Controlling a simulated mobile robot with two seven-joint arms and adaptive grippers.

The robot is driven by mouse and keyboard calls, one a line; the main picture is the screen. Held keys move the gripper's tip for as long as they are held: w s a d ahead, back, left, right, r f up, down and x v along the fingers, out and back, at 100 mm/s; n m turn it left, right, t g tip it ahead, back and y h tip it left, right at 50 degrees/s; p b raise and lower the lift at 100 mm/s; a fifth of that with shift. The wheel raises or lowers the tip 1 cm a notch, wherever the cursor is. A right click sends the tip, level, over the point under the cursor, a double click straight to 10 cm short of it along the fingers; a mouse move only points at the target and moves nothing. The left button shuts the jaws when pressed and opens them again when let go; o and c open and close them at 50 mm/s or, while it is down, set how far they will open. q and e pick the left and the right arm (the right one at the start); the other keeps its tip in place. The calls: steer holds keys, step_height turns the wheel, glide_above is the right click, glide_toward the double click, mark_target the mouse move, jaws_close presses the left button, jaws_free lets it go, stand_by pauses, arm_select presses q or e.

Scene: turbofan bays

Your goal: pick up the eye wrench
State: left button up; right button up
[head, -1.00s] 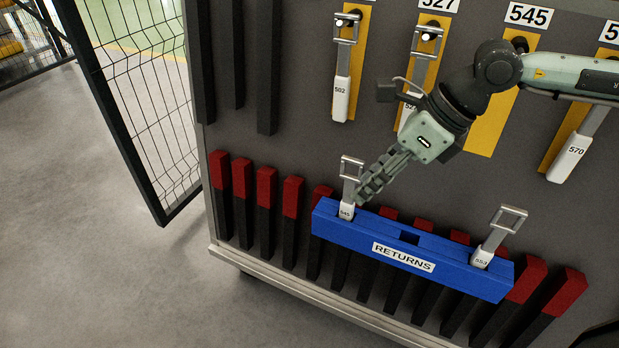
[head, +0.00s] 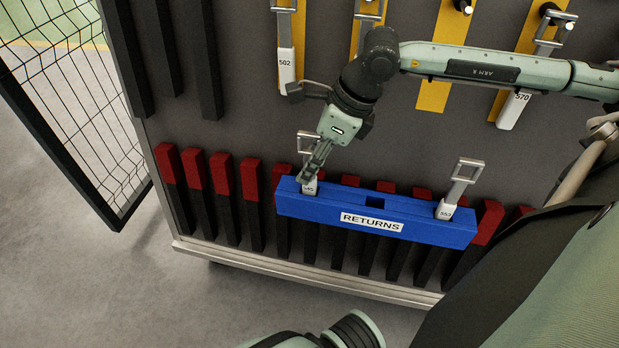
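An eye wrench (head: 310,187) with a white end labelled 545 stands in the left slot of the blue RETURNS holder (head: 290,205). Its metal loop rises above the holder and is partly covered by my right gripper (head: 308,174). The fingers point down and left, right at this wrench. I cannot tell whether they touch it or how far they are closed. A second eye wrench (head: 446,209), labelled 553, stands in the right slot, clear of my gripper. My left gripper is out of view.
Similar tools labelled 502 (head: 286,66) and 570 (head: 512,110) hang on yellow strips of the grey panel. Red-topped black bars (head: 222,174) line the panel behind and beside the holder. A wire mesh gate (head: 75,110) stands at left, with open floor below.

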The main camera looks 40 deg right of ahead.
steer(key=shift+w+f, duration=0.1)
steer(key=shift+f, duration=0.1)
jaws_close()
steer(key=shift+r, duration=0.1)
